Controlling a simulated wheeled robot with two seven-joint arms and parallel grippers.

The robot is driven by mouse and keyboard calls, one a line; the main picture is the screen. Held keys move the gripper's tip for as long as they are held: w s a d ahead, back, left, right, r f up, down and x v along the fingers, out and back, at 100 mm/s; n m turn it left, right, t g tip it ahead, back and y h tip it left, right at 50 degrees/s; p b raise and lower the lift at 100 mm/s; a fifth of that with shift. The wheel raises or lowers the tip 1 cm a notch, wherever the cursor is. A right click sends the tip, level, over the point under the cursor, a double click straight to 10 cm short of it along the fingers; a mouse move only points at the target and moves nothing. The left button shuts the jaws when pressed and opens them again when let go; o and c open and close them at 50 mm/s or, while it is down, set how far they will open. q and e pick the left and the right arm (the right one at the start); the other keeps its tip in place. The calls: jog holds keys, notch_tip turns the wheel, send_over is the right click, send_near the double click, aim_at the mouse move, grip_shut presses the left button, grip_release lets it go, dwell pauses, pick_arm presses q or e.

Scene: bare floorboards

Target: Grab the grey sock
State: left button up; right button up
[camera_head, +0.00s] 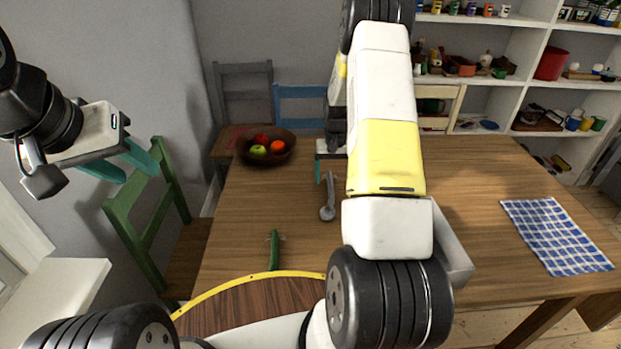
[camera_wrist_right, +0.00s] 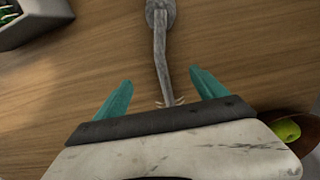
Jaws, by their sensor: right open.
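A long thin grey item (camera_head: 328,197) lies on the wooden table, left of my right arm. In the right wrist view the grey item (camera_wrist_right: 160,45) has a wide rounded end at the top and a thin shaft. I cannot tell if it is the sock; nothing else looks like one. My right gripper (camera_head: 331,172) is partly hidden by its own arm. In the wrist view its teal fingers (camera_wrist_right: 161,77) are spread, with the shaft's narrow end between them; contact cannot be told. My left gripper (camera_head: 138,175) is open and empty, above a green chair.
A brown fruit bowl (camera_head: 266,149) stands at the table's back left; its edge also shows in the wrist view (camera_wrist_right: 305,121). A cucumber (camera_head: 274,250) lies near the front. A grey box (camera_head: 455,250) is partly behind my right arm. A checked cloth (camera_head: 557,235) lies at right.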

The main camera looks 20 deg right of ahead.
aim_at(331, 192)
jog(key=f, duration=0.5)
jog(key=shift+s+a+f, duration=0.1)
jog(key=shift+a+f, duration=0.15)
jog(key=shift+f, duration=0.15)
jog(key=c, duration=1.4)
